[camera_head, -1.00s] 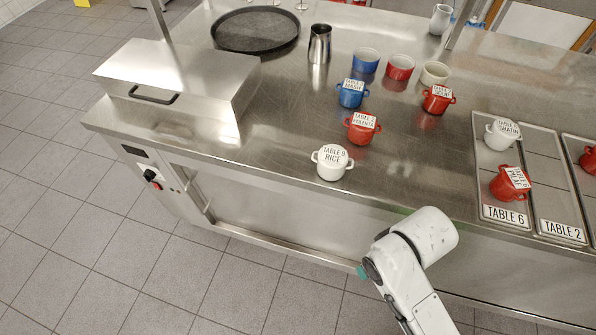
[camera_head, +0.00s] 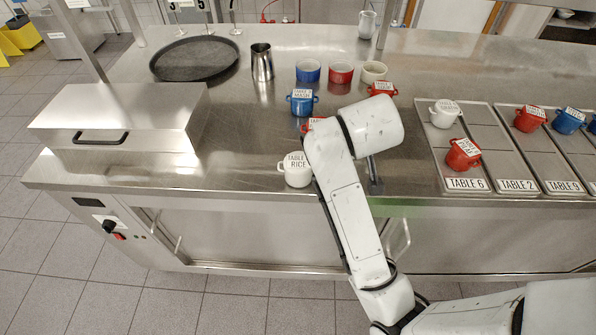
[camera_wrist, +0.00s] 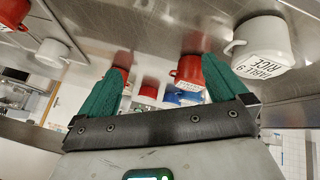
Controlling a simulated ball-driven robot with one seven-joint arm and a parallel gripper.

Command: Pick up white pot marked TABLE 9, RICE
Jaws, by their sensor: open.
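The white pot marked TABLE 9, RICE (camera_head: 297,175) stands upright near the front edge of the steel counter. My white arm partly overlaps its right side in the head view. In the wrist view, which looks upside down, the pot (camera_wrist: 262,45) is at the upper right, outside the fingers, with its label readable. My gripper (camera_wrist: 163,64) is open, its two green fingers apart with nothing held between them. In the head view the gripper is mostly hidden by my arm, to the right of the pot.
A red pot (camera_head: 312,124) is partly behind my arm, with a blue pot (camera_head: 301,103) beyond it. A steel box with a handle (camera_head: 120,120) stands left. TABLE 6 tray (camera_head: 466,184) and other labelled trays lie right. The counter's front edge is close to the pot.

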